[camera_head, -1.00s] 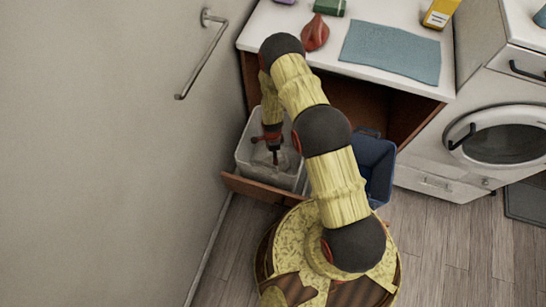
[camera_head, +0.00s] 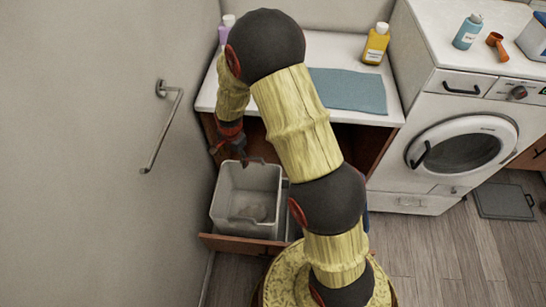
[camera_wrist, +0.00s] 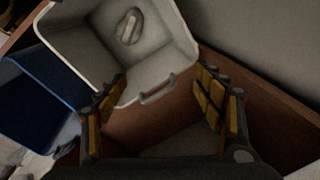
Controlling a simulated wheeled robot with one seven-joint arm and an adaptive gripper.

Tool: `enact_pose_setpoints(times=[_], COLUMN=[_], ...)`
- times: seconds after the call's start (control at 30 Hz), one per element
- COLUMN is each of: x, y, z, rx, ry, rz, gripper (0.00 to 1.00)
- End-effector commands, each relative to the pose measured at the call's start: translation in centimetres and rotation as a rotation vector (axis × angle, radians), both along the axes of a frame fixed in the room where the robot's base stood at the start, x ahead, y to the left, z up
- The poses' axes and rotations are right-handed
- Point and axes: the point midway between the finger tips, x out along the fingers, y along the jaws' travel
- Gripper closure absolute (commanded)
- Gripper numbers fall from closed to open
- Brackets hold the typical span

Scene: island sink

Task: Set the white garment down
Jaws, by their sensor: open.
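A small crumpled pale item, which looks like the white garment (camera_wrist: 130,26), lies on the floor of the white bin (camera_wrist: 75,28). In the head view the garment shows only faintly (camera_head: 251,211) inside the white bin (camera_head: 222,205). My gripper (camera_wrist: 162,82) is open, with nothing between its fingers. In the head view my gripper (camera_head: 243,158) is above the bin's back rim, clear of the garment and partly hidden by my arm.
The bin sits in a pulled-out brown drawer (camera_head: 240,244) under the white counter. A blue bin (camera_wrist: 38,105) stands beside it. A blue cloth (camera_head: 348,90) and a yellow bottle (camera_head: 376,44) are on the counter. The wall and a towel bar (camera_head: 164,130) are to the left.

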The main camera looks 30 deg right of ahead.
Motion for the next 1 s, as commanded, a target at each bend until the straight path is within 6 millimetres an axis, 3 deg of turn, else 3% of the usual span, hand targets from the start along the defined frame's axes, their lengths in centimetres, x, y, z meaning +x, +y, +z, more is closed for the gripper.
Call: enact_pose_setpoints(times=[0.03,0.2,0.37,0.5,0.8,1.0], x=[-0.1,-2.2,-5.3,-8.8,-17.9,-24.1], y=[0.0,-0.2,-0.3,-0.4,-0.6,-0.7], z=[3.0,11.4,18.5,23.8,32.0,34.8], rx=[-0.006,-0.037,-0.074,-0.113,-0.218,-0.298], ry=[-0.024,-0.075,-0.127,-0.169,-0.251,-0.295], rz=[0.043,0.214,0.372,0.509,0.796,0.973], gripper=[0.32,0.32,0.32,0.32,0.32,0.32])
